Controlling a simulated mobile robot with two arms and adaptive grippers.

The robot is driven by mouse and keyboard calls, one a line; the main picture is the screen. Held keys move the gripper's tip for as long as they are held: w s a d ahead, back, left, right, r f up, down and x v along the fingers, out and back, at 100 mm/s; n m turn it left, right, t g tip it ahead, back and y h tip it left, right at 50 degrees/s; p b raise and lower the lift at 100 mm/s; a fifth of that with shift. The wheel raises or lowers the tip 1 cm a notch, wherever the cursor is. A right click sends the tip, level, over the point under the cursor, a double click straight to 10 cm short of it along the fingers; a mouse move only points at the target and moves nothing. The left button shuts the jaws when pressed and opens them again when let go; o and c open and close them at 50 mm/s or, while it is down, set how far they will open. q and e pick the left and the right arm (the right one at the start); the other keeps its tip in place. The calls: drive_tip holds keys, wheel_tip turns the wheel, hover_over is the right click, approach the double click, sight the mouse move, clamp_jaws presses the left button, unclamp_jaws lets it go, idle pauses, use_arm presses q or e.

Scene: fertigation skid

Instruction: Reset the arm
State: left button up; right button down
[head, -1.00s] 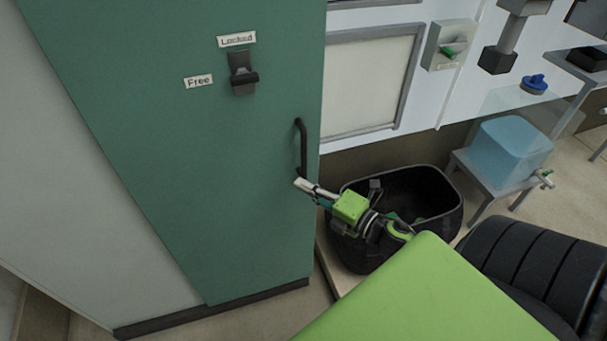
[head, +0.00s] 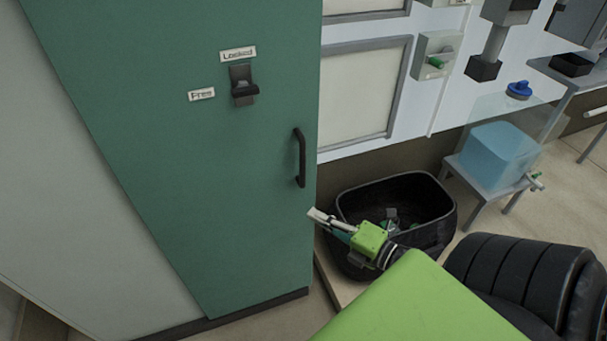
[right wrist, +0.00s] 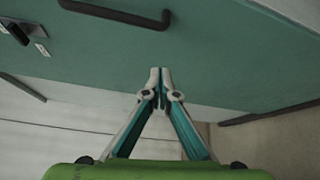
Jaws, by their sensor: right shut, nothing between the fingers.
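My right gripper (head: 318,217) is shut and empty, just below and right of the handle, near the right edge of the green cabinet door. In the right wrist view my right gripper (right wrist: 160,72) shows its fingertips together with nothing between them. The black door handle (head: 300,158) is upright and apart from the fingers; it also shows in the right wrist view (right wrist: 118,13). The green door (head: 220,200) looks closed. Its black latch (head: 243,88) sits between the labels "Locked" (head: 238,54) and "Free" (head: 201,94). My left gripper is not in view.
A black bin (head: 440,220) stands on the floor beside my right forearm. A bluish tank (head: 497,153) on a small grey stand is farther right. A white wall panel (head: 362,92) hangs behind. Open floor lies at the right.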

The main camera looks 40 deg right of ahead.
drive_tip(key=shift+v, duration=0.85)
drive_tip(key=s+f+m+g+h, duration=0.25)
drive_tip(key=f+m, duration=0.35)
drive_tip(key=f, duration=0.8)
drive_tip(key=s+f+m+g+h, duration=0.2)
drive_tip(key=s+f+m+g, duration=0.3)
drive_tip(key=f, duration=0.9)
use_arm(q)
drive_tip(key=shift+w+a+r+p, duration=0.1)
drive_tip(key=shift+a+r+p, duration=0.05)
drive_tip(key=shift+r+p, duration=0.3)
use_arm(e)
drive_tip(key=s+a+f+m+g, duration=0.4)
drive_tip(key=s+a+f, duration=0.2)
drive_tip(key=s+f, duration=0.4)
drive_tip(key=s+a+f+m+g, duration=0.4)
drive_tip(key=s+f, duration=0.7)
drive_tip(key=s, duration=0.3)
drive_tip(key=a+m, duration=0.1)
drive_tip(key=a, duration=0.1)
drive_tip(key=shift+s+a+f+y, duration=0.2)
drive_tip(key=shift+s+a+y, duration=0.15)
drive_tip(key=shift+s+a, duration=0.05)
